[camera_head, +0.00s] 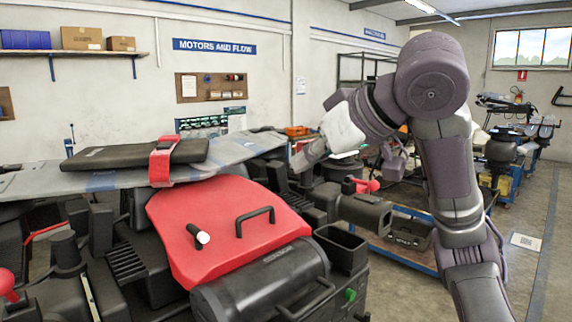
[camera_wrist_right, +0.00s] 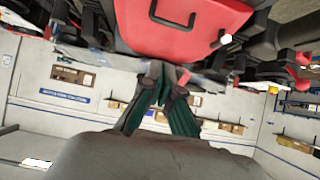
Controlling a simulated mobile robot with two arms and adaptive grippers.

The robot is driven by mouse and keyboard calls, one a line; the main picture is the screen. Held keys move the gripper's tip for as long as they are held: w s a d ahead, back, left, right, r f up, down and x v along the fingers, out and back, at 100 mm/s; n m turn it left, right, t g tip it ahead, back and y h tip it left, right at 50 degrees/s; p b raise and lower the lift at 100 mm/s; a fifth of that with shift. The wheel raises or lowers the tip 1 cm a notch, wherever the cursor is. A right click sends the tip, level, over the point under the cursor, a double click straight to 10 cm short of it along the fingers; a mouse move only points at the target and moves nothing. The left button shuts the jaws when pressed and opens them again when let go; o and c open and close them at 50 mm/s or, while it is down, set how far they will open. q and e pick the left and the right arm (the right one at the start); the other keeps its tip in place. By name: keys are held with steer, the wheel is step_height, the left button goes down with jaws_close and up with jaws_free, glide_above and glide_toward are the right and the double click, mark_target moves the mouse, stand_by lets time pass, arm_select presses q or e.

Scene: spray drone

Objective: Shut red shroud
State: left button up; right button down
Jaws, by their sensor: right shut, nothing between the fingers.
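The red shroud (camera_head: 225,222) lies over the middle of the drone's black body and slopes down toward a black cylinder. It has a black bar handle (camera_head: 255,218) and a white-tipped knob (camera_head: 198,236) on top. In the right wrist view the shroud (camera_wrist_right: 165,40) and its handle (camera_wrist_right: 172,18) show upside down at the top. My right gripper (camera_head: 299,163) is beyond the shroud's right rear side, apart from the handle. Its fingers (camera_wrist_right: 165,74) are shut and empty. I cannot tell whether the shroud's edge is seated. My left gripper is not in view.
A grey arm or wing panel (camera_head: 50,180) with a black pad and red strap (camera_head: 162,162) lies behind the shroud. The black cylinder (camera_head: 262,285) is in front of it. Black parts with a red knob (camera_head: 366,186) stand to the right. Open floor lies at far right.

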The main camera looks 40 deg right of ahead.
steer(key=p, duration=0.2)
glide_above(263, 236)
step_height(263, 236, down, 8)
steer(key=shift+s+d+f, duration=0.1)
steer(key=shift+s+f, duration=0.05)
steer(key=shift+f, duration=0.45)
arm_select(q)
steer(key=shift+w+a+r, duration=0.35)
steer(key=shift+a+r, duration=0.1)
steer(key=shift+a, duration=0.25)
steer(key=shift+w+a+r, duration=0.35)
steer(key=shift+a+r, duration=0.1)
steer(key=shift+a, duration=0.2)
arm_select(e)
steer(key=shift+f, duration=0.15)
arm_select(q)
steer(key=shift+b, duration=0.3)
